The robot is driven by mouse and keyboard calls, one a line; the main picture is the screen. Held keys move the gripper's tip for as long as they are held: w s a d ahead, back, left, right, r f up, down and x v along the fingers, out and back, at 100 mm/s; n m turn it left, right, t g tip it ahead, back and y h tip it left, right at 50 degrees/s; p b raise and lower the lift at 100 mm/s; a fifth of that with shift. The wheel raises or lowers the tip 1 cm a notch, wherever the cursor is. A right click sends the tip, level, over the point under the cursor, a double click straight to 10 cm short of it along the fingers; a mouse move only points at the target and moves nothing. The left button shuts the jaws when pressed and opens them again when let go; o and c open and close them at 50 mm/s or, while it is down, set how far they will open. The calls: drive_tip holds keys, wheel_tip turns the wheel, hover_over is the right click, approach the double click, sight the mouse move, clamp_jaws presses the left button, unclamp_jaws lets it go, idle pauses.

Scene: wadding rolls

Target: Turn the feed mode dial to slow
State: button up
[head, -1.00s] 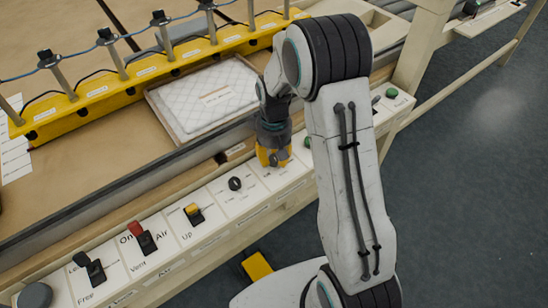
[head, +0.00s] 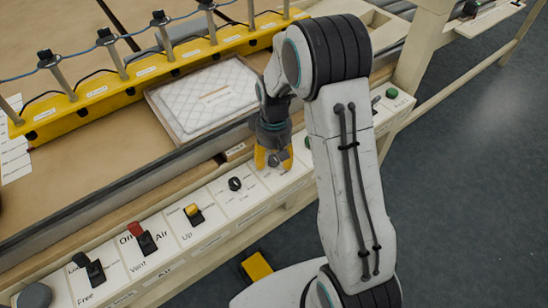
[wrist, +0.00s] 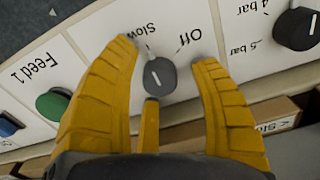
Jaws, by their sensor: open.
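The feed mode dial (wrist: 160,77) is a dark grey round knob with a white line, on a white panel in the wrist view. "Slow" (wrist: 137,30) and "Off" (wrist: 189,37) are printed beside it, upside down. The white line runs roughly toward the tick at "Slow"; I cannot tell which end is the pointer. My gripper (wrist: 165,54) is open, its yellow fingers spread on either side of the dial with gaps showing.
A black dial (wrist: 297,28) with bar markings is beside it; in the head view it is the knob (head: 235,184). A green button (wrist: 53,104) labelled "Feed 1" is on the other side. Yellow (head: 194,213) and red (head: 142,237) switches line the panel. A quilted pad (head: 208,95) lies behind.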

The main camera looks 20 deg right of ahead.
sight(274, 158)
drive_tip(key=shift+r, duration=0.1)
wheel_tip(274, 158, up, 12)
idle(0.6)
drive_tip(key=shift+w, duration=0.1)
idle(0.4)
